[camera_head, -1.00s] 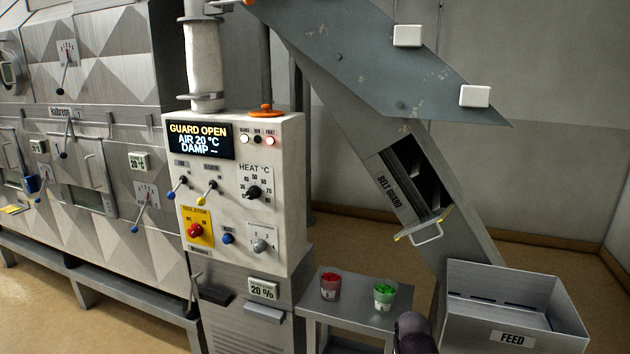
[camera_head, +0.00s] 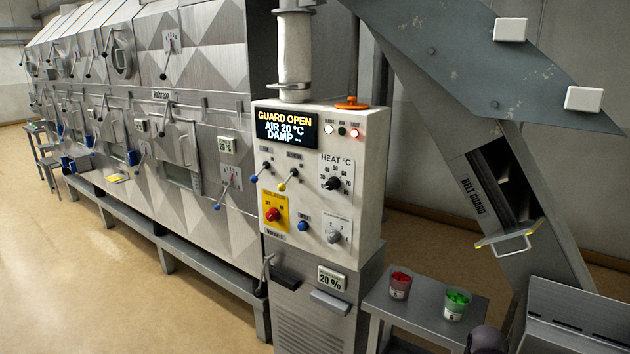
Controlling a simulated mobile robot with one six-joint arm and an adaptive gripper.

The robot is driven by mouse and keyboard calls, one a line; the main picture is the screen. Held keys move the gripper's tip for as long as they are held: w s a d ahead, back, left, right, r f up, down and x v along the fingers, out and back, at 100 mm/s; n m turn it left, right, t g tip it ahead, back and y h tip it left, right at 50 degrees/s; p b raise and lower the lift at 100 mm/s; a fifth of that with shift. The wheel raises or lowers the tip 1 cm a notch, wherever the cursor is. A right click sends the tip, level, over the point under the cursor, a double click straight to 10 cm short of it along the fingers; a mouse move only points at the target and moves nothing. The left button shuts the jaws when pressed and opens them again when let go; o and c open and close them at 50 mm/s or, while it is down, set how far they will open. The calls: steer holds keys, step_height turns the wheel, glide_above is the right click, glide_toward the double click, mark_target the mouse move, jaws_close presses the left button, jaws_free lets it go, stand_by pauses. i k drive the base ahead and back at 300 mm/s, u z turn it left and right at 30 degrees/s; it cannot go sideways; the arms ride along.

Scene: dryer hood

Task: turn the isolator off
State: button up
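The isolator is a red rotary knob (camera_head: 272,214) on a yellow plate (camera_head: 274,226), low on the left of the white control panel's front. The panel (camera_head: 368,190) stands on a grey metal cabinet. Its display (camera_head: 287,130) reads GUARD OPEN, AIR 20 °C, DAMP. The knob's exact setting is too small to read. A dark rounded part of my arm (camera_head: 487,340) shows at the bottom edge, right of centre. My gripper's fingers do not show, and nothing of mine touches the panel.
A small table (camera_head: 376,301) with a red cup (camera_head: 399,285) and a green cup (camera_head: 456,304) stands right of the cabinet. The belt guard opening (camera_head: 505,180) is on the sloped conveyor. A feed bin (camera_head: 575,310) is at lower right. Open floor (camera_head: 110,270) lies at left.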

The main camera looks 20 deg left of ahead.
mark_target(273, 214)
steer(key=u, duration=0.9)
steer(key=i, duration=0.8)
steer(key=u, duration=0.3)
